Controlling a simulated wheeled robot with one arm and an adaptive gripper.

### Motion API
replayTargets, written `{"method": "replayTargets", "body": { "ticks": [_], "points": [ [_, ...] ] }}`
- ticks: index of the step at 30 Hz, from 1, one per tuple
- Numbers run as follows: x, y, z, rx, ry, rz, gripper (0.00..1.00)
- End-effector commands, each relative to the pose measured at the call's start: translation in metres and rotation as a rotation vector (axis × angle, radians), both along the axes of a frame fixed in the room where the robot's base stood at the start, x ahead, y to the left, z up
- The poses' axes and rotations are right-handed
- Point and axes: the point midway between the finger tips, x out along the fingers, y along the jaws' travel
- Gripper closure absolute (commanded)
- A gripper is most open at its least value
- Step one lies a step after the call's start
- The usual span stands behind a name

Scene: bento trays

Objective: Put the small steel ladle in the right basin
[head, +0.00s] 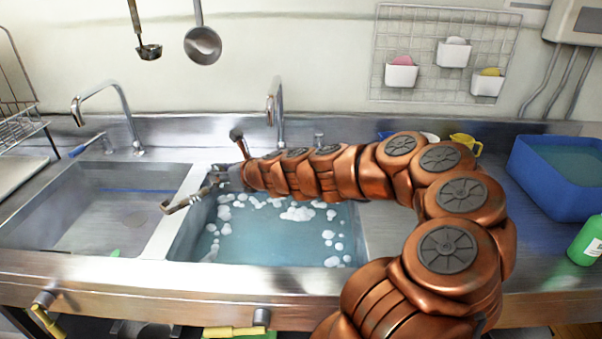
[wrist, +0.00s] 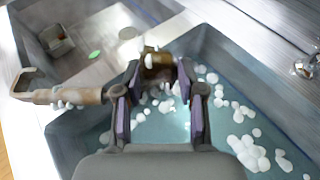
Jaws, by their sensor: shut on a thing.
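My gripper (head: 219,178) is shut on a bronze-tinted metal utensil (head: 190,199), which I take to be the small steel ladle. It is above the left edge of the right basin (head: 184,248), which holds bluish water and white suds. In the wrist view, the utensil (wrist: 72,96) runs left from my gripper (wrist: 160,92). A brown, cup-like part (wrist: 158,62) shows between the fingertips. The fingers hide the middle, so I cannot tell how the parts join.
The left basin (head: 70,205) holds no visible water. Two taps (head: 126,112) (head: 276,100) stand behind the basins. A blue tub (head: 540,178) and a green bottle (head: 585,242) stand at the right.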

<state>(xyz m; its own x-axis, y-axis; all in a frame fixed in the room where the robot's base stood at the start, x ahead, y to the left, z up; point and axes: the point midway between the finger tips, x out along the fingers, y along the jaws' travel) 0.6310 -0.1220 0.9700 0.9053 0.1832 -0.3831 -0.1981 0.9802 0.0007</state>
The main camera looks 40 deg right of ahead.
Motion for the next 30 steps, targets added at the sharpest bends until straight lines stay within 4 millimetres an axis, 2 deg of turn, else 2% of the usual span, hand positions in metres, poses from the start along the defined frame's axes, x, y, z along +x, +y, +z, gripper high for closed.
{"method": "replayTargets", "body": {
  "ticks": [1, 6, 12, 18, 23, 30],
  "points": [
    [-0.006, -0.028, -0.012, 0.002, 0.0, -0.03, 0.98],
    [-0.028, -0.1, -0.027, 0.0, 0.0, -0.088, 0.98],
    [-0.055, -0.164, -0.032, -0.005, -0.001, -0.143, 0.98],
    [-0.067, -0.188, -0.032, -0.003, 0.0, -0.163, 0.98],
    [-0.069, -0.191, -0.035, -0.002, -0.001, -0.164, 0.98],
    [-0.068, -0.19, -0.053, 0.0, -0.001, -0.163, 0.98]
  ]
}}
